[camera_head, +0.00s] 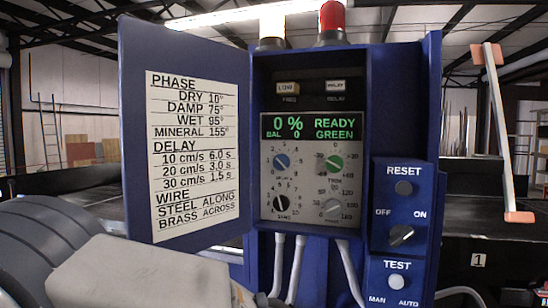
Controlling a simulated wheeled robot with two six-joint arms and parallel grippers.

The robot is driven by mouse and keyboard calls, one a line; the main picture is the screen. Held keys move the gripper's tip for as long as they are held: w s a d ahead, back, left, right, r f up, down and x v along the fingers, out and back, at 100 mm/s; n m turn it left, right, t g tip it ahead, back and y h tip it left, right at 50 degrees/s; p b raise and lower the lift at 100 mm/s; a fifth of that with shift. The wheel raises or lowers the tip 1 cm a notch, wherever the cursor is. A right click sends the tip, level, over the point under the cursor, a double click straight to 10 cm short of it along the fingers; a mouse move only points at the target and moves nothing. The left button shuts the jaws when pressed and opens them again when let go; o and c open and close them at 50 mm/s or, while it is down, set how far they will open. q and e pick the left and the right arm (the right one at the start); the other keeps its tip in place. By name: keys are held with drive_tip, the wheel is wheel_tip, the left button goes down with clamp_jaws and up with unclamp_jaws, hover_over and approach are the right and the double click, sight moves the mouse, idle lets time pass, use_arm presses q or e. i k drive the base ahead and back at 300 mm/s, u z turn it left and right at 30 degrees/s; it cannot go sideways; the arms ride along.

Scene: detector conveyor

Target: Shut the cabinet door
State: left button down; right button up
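The blue control cabinet (431,100) stands upright in the middle of the view. Its door (135,110) stands wide open, swung out to the left. The door's inner face carries a white printed sheet (193,155) with phase, delay and wire settings. Inside the open cabinet is a grey panel with several knobs and a screen (312,127) reading "0 %" and "READY GREEN". I can make out neither my left nor my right gripper fingers in this view.
A blue switch box (403,210) juts from the cabinet's right front. A red lamp (332,16) and a pale lamp (272,20) stand on top. Pale cables (298,268) hang below. A grey-beige block (140,275) and a ribbed grey shape (45,235) fill the lower left foreground.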

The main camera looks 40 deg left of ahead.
sight(185, 98)
drive_tip(key=z, duration=2.75)
drive_tip(key=k, duration=2.6)
drive_tip(key=u, duration=1.95)
drive_tip(key=i, duration=0.95)
drive_tip(key=u, duration=0.15)
